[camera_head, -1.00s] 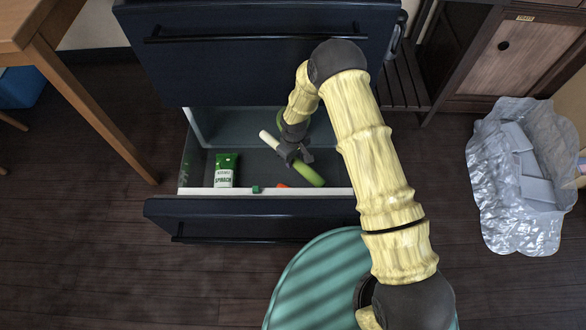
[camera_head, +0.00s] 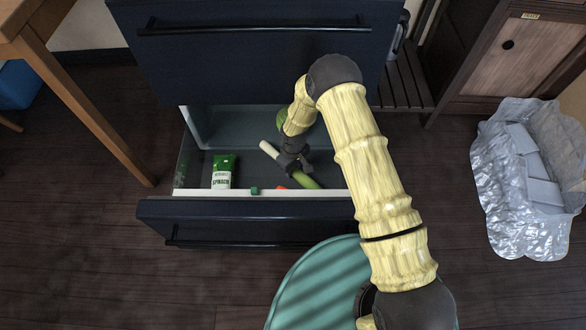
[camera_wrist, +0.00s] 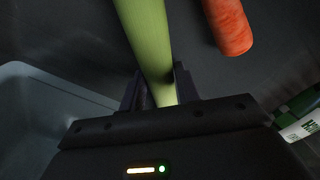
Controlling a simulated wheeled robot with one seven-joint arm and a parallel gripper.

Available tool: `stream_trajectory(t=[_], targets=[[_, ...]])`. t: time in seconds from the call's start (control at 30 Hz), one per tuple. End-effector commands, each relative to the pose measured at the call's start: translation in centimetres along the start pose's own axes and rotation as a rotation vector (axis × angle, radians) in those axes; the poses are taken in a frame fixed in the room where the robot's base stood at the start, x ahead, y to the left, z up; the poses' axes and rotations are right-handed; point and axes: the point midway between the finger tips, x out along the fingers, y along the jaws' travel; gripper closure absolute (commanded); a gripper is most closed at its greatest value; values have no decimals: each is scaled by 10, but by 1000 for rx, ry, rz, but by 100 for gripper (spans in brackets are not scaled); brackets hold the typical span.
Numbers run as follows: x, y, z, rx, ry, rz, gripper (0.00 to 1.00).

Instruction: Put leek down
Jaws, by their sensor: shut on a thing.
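The leek (camera_head: 308,182) is long, with a white end at the upper left and a green end at the lower right. It is inside the open lower drawer (camera_head: 250,213), slanting across its right half. My gripper (camera_head: 290,165) is shut around its middle. In the wrist view the leek (camera_wrist: 146,35) runs up from between the two fingers (camera_wrist: 159,92). It is low over the drawer floor; I cannot tell whether it touches.
A green spinach bag (camera_head: 223,172) lies in the drawer's left part. A carrot-like orange thing (camera_wrist: 228,25) lies beside the leek. A small green object (camera_head: 254,190) is by the drawer front. A round green item (camera_head: 282,122) is at the back.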

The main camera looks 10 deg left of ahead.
Motion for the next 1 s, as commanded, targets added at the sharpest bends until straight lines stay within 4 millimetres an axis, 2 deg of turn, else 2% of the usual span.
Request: stream_trajectory(t=[0.2, 0.23, 0.33, 0.7, 0.87, 1.0], targets=[[3, 0, 0, 0, 0, 0, 99], [2, 0, 0, 0, 0, 0, 64], [2, 0, 0, 0, 0, 0, 46], [-2, 0, 0, 0, 0, 0, 46], [-23, 0, 0, 0, 0, 0, 46], [-50, 0, 0, 0, 0, 0, 46]])
